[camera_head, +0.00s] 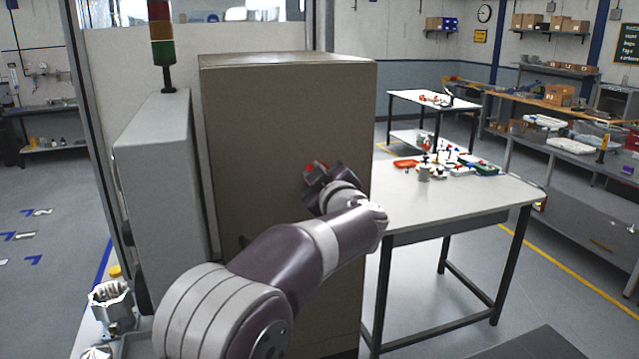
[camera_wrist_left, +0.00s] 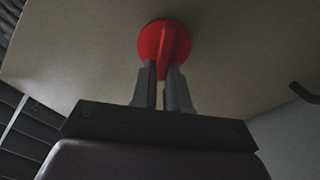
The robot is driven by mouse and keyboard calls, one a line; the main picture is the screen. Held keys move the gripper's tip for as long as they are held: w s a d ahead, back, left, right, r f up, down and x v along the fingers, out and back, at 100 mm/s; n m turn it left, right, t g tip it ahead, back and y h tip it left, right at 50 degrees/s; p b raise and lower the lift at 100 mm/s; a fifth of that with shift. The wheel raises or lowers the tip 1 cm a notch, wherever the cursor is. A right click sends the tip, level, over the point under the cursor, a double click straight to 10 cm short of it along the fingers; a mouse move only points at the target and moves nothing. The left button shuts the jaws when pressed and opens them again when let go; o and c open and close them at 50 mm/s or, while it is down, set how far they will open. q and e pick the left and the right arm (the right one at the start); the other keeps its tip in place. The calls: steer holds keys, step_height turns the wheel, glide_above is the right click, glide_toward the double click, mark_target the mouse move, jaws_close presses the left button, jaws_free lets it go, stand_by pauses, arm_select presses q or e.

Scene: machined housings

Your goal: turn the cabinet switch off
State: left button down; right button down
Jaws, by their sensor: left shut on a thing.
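The grey-brown cabinet (camera_head: 270,110) stands upright in the middle of the head view. Its red rotary switch (camera_head: 316,168) is on the front face, mostly hidden behind my left gripper (camera_head: 322,180). In the left wrist view the switch is a red disc (camera_wrist_left: 165,38) with a raised bar handle running along the picture's vertical. My left gripper (camera_wrist_left: 164,85) is shut on the lower end of that bar, with one finger on each side. My right gripper is in neither view.
A light grey box (camera_head: 160,170) with a red, orange and green signal tower (camera_head: 161,35) stands left of the cabinet. A white table (camera_head: 470,205) with small parts stands close on the right. A metal housing (camera_head: 110,300) sits at the lower left.

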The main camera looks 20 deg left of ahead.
arm_select(q)
steer(key=shift+s+a+f+n+b, duration=0.1)
steer(key=shift+f+n+b, duration=0.25)
steer(key=shift+n+b, duration=1.05)
steer(key=shift+s+a+f+n+b, duration=0.1)
steer(key=shift+f+n+b, duration=0.25)
steer(key=shift+n+b, duration=1)
steer(key=shift+s+a+f+n+b, duration=0.1)
steer(key=shift+f+n+b, duration=0.4)
steer(key=shift+n, duration=1.65)
steer(key=shift+r, duration=0.1)
steer(key=c, duration=1.1)
jaws_free()
steer(key=shift+s, duration=0.1)
steer(key=shift+s+a+r, duration=0.1)
steer(key=shift+a+r, duration=0.05)
steer(key=b+v, duration=0.4)
steer(key=v, duration=0.8)
steer(key=shift+s+d, duration=0.2)
steer(key=shift+s, duration=0.05)
